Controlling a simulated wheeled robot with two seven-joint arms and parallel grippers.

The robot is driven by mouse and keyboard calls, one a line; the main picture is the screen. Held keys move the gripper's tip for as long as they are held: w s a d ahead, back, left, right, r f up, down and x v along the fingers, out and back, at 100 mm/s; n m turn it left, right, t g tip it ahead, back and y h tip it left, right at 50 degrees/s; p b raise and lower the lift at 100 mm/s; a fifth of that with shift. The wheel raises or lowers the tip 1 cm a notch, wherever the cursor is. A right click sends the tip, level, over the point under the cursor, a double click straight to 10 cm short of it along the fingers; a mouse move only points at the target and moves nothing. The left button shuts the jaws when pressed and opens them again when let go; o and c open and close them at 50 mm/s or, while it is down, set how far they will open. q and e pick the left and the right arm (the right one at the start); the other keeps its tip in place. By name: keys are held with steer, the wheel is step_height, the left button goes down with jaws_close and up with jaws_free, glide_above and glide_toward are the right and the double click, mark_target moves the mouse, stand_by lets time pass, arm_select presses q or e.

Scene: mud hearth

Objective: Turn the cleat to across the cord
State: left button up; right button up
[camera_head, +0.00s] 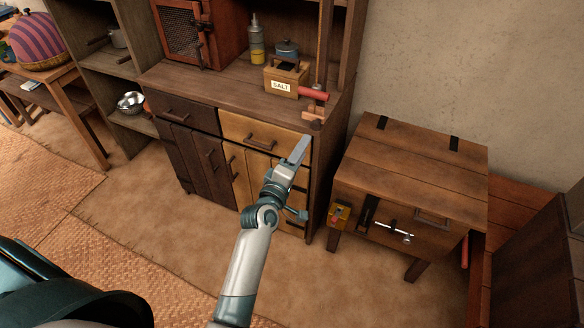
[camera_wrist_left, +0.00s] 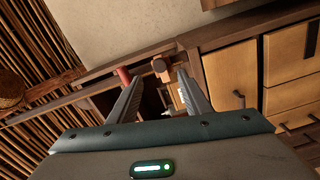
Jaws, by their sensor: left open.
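A small light-brown wooden piece that looks like the cleat (camera_head: 315,112) is by the right front corner of the cupboard top, at the foot of a dark post. In the left wrist view the same wooden piece (camera_wrist_left: 160,70) appears beyond the fingertips, between them. A red cylinder (camera_head: 313,93) is close behind it and also shows in the left wrist view (camera_wrist_left: 123,76). I cannot make out a cord for certain. My left gripper (camera_head: 301,148) is open and empty, in front of the cupboard's right side and below the wooden piece in the picture; it also shows in the left wrist view (camera_wrist_left: 158,82).
A salt box (camera_head: 281,86) and a bottle (camera_head: 256,45) stand on the cupboard top (camera_head: 205,88). A wooden chest (camera_head: 415,170) with a latch bar (camera_head: 393,229) stands to the right. Bare floor lies in front of the cupboard.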

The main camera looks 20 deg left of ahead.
arm_select(q)
steer(key=s, duration=0.6)
steer(key=shift+a+b, duration=0.1)
steer(key=shift+b, duration=0.3)
steer(key=shift+w, duration=0.1)
step_height(320, 180, down, 15)
steer(key=s+d+m+g, duration=0.1)
steer(key=d+m+g, duration=0.2)
steer(key=s+d+f+m+g, duration=0.1)
steer(key=s+f+m+g, duration=0.1)
steer(key=s+f, duration=0.5)
steer(key=s+f+m+g+h, duration=0.1)
steer(key=s+f+m+g, duration=0.15)
steer(key=f, duration=0.85)
steer(key=s+d+f+m+g, duration=0.1)
steer(key=s+f+m+g, duration=0.1)
steer(key=s+f, duration=0.55)
steer(key=s+a+f+m+g, duration=0.2)
steer(key=s+f, duration=0.5)
steer(key=s, duration=0.5)
steer(key=s+a+f+m+g+y, duration=0.1)
steer(key=s+a+f+m+g, duration=0.2)
steer(key=s+f, duration=0.4)
steer(key=s+a+f+m+g, duration=0.2)
steer(key=s+f, duration=0.4)
steer(key=s, duration=1.1)
steer(key=shift+a+f+m+y, duration=0.3)
steer(key=shift+a+f+m, duration=0.1)
steer(key=shift+m, duration=0.25)
